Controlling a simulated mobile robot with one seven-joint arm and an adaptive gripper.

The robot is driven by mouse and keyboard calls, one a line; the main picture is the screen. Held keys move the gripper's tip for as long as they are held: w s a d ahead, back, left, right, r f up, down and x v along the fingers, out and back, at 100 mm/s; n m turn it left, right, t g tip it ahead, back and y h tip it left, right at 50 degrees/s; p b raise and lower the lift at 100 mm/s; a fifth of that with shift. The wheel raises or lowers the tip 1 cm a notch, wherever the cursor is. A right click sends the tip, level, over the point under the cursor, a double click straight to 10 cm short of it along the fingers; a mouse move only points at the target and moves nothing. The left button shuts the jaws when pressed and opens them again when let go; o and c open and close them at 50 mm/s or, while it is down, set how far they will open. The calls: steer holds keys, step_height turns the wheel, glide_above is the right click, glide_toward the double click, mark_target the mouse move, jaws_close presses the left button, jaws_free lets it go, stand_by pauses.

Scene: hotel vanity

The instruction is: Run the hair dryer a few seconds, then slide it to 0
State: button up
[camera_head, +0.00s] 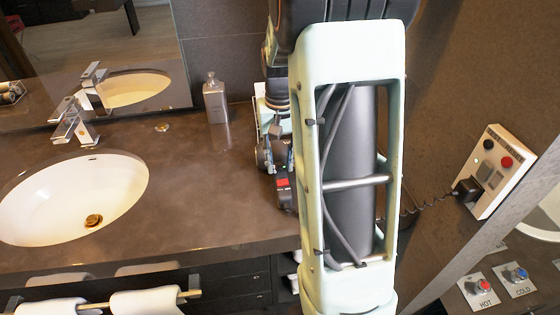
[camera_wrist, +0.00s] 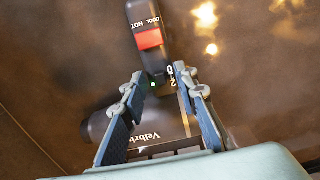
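The black hair dryer (camera_head: 285,196) lies on the counter near its right side, partly hidden by my arm. In the wrist view its handle (camera_wrist: 146,18) points up the picture, with a red switch (camera_wrist: 149,39) by the words COOL HOT. A small green light (camera_wrist: 153,85) glows where the handle meets the body, beside the marks 0 and 2. The slider itself is hard to make out. My gripper (camera_wrist: 158,80) has its fingers apart, one on each side of the dryer's neck; contact is unclear.
A wall panel (camera_head: 498,168) at the right has a black button, a red button and a plug with a coiled cord. A bottle (camera_head: 216,100) stands at the back near the mirror. A sink (camera_head: 75,196) is at left. The counter (camera_head: 205,190) between is clear.

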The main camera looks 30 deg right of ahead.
mark_target(280, 167)
step_height(280, 167, up, 12)
stand_by(0.4)
stand_by(0.4)
